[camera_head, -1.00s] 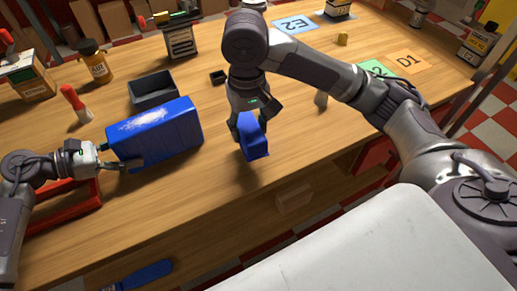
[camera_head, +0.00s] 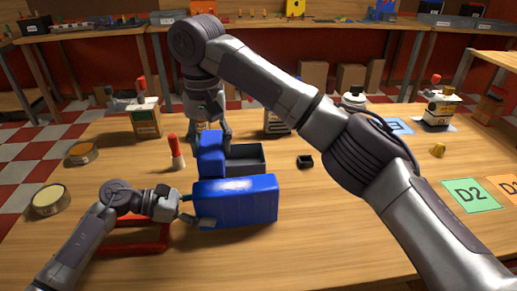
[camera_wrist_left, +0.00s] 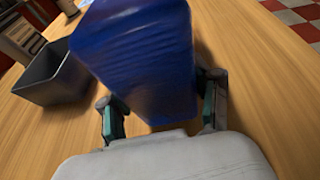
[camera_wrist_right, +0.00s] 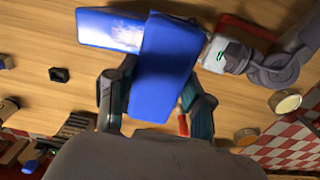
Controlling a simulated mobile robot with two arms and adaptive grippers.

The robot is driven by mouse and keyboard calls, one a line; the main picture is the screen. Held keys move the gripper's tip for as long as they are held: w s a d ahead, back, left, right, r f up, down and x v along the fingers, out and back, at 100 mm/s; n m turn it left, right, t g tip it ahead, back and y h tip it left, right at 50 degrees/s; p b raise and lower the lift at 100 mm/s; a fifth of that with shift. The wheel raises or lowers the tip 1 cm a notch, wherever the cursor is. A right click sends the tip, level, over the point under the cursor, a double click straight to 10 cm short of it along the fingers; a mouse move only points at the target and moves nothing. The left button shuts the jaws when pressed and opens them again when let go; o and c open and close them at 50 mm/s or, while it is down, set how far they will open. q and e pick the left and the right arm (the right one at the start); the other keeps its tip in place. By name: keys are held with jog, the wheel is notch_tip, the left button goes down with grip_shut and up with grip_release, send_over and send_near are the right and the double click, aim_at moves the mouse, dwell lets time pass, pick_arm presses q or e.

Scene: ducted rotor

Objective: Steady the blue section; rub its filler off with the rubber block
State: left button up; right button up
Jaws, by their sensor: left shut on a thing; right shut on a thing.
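The blue section (camera_head: 238,203) lies on the wooden table with my left gripper (camera_head: 192,208) shut on its left end. It also fills the middle of the left wrist view (camera_wrist_left: 145,55). My right gripper (camera_head: 208,128) is shut on a smaller blue block (camera_head: 210,158), apparently the rubber block, held behind and above the section's left part. In the right wrist view this block (camera_wrist_right: 163,75) covers part of the section (camera_wrist_right: 95,28), where a whitish filler patch (camera_wrist_right: 127,32) shows. I cannot tell whether block and section touch. The filler is not clear in the head view.
A dark open bin (camera_head: 250,157) stands right behind the section. A red-handled tool (camera_head: 176,150) stands left of the block. A red stand (camera_head: 130,240) lies under my left arm. A small black box (camera_head: 305,161) is to the right.

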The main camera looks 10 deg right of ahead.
jog(key=shift+s+a+r, duration=0.25)
jog(key=shift+a, duration=0.35)
jog(key=shift+s+a+r, duration=0.2)
jog(key=shift+a, duration=0.4)
jog(key=shift+f, duration=3.6)
jog(key=shift+d+f, duration=0.2)
jog(key=shift+w+d+f, duration=0.1)
jog(key=shift+d+f, duration=0.05)
jog(key=shift+d, duration=0.45)
jog(key=shift+d+f, duration=0.1)
jog(key=shift+d, duration=0.5)
jog(key=shift+c, duration=0.5)
jog(key=shift+w+d, duration=0.15)
jog(key=shift+d, duration=1.85)
jog(key=shift+w+d, duration=0.15)
jog(key=shift+d, duration=1.8)
pick_arm(q)
jog(key=shift+d, duration=0.1)
pick_arm(e)
jog(key=shift+s+a, duration=0.15)
jog(key=shift+a, duration=1.65)
jog(key=shift+s+a, duration=0.15)
jog(key=shift+a, duration=1.65)
jog(key=shift+s+a, duration=0.15)
jog(key=shift+a, duration=1.65)
notch_tip(320, 180, up, 3)
jog(key=shift+w+f, duration=0.1)
jog(key=shift+f, duration=0.1)
jog(key=shift+r, duration=2.85)
jog(key=shift+d, duration=0.1)
